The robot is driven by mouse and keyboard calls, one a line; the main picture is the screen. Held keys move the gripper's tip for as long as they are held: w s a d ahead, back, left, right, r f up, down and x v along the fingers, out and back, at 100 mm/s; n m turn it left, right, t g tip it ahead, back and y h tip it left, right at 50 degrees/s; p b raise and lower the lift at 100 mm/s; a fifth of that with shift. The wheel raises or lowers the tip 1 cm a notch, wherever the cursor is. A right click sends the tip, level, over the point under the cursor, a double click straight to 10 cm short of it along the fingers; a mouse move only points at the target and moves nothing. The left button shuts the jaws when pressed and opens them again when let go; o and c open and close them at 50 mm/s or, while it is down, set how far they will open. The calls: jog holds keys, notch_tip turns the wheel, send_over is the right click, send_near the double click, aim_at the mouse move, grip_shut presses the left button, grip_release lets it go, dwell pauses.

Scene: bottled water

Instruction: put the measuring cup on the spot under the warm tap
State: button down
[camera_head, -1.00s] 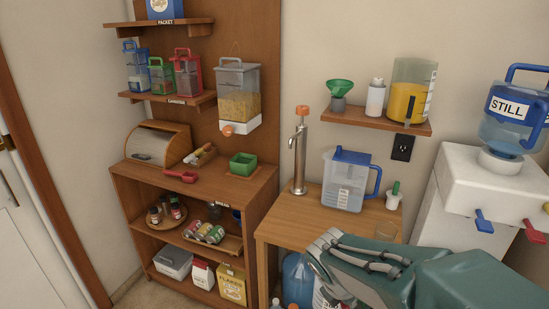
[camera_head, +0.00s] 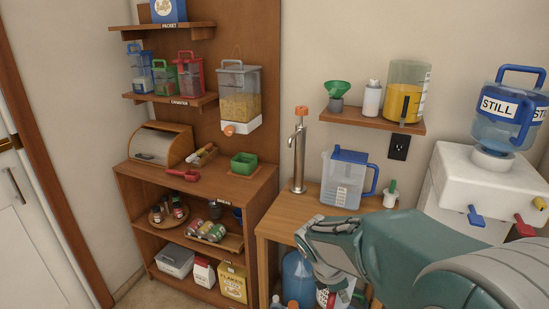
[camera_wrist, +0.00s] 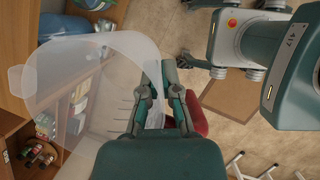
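The clear measuring cup (camera_wrist: 85,75) fills the left of the wrist view, with a lip at its far left and faint marks on its wall. My gripper (camera_wrist: 160,85) has its fingers on either side of a pale part at the cup's right edge and appears shut on it. No support shows under the cup. In the head view my gripper (camera_head: 325,270) is low in front of the wooden table; the cup is not clear there. The white water cooler (camera_head: 470,180) at right has blue, yellow and red tap levers. The spot under the taps is hidden or out of frame.
The wooden table (camera_head: 283,212) holds a metal pump (camera_head: 298,155), a blue-lidded pitcher (camera_head: 345,180) and a small white pot (camera_head: 390,195). Large bottles (camera_head: 297,275) stand below it. A shelf unit (camera_head: 255,190) is at left. My arm covers the front right.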

jog(key=w+f+m+g, duration=0.1)
jog(key=w+f+m, duration=0.1)
jog(key=w+f+m+g, duration=0.1)
jog(key=w+f+m, duration=0.1)
jog(key=m, duration=0.1)
jog(key=w+f+m+g, duration=0.1)
jog(key=w+f+m, duration=0.1)
jog(key=m, duration=0.1)
jog(key=shift+y, duration=0.4)
jog(key=w+f+m+g+y, duration=0.2)
jog(key=w+f+m, duration=0.3)
jog(key=f+m, duration=0.5)
jog(key=shift+d+m+y, duration=0.2)
jog(key=shift+m+y, duration=0.3)
jog(key=shift+y, duration=0.2)
jog(key=shift+r, duration=0.1)
